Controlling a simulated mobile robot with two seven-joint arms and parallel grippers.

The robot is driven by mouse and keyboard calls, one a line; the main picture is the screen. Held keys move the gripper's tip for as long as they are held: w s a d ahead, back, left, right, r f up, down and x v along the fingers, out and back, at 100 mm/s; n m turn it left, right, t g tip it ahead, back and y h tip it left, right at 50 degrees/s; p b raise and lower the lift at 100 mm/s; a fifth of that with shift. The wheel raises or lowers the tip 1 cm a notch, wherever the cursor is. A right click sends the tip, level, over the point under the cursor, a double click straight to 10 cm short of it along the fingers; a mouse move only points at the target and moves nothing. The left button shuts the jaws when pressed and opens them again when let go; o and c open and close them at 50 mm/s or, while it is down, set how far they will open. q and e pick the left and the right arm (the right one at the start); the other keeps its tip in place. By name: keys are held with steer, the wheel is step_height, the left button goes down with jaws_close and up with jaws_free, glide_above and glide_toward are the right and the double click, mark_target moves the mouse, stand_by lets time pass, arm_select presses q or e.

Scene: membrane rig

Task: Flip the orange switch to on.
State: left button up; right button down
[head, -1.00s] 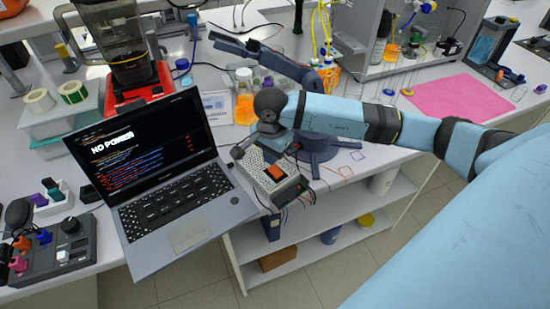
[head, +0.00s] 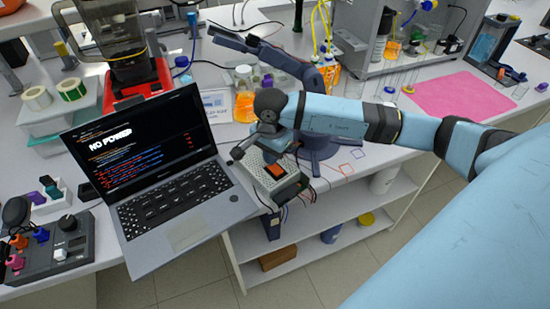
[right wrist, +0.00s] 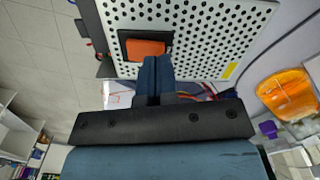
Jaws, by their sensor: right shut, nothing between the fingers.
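The orange switch (head: 275,170) sits in a dark frame on top of a pale box with a perforated cover (head: 264,184), beside the laptop. In the right wrist view, the switch (right wrist: 145,47) is at the top centre. I cannot tell its on or off position. My right gripper (head: 272,156) is above the box, just behind the switch in the head view. In the right wrist view, its fingers (right wrist: 155,62) are shut together and empty, tips close to the switch's edge. I cannot tell whether they touch it. My left gripper is not in view.
A laptop (head: 190,225) reading "NO POWER" stands left of the box. A dark bench robot arm (head: 318,145) stands behind right, with an orange-liquid beaker (head: 244,106) nearby. Cables hang at the box's right end, near the bench's front edge.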

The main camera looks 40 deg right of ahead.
steer(key=shift+f+b, duration=0.6)
steer(key=shift+f, duration=0.15)
steer(key=shift+r, duration=0.1)
steer(key=shift+r+p, duration=1.4)
steer(key=shift+r, duration=2.05)
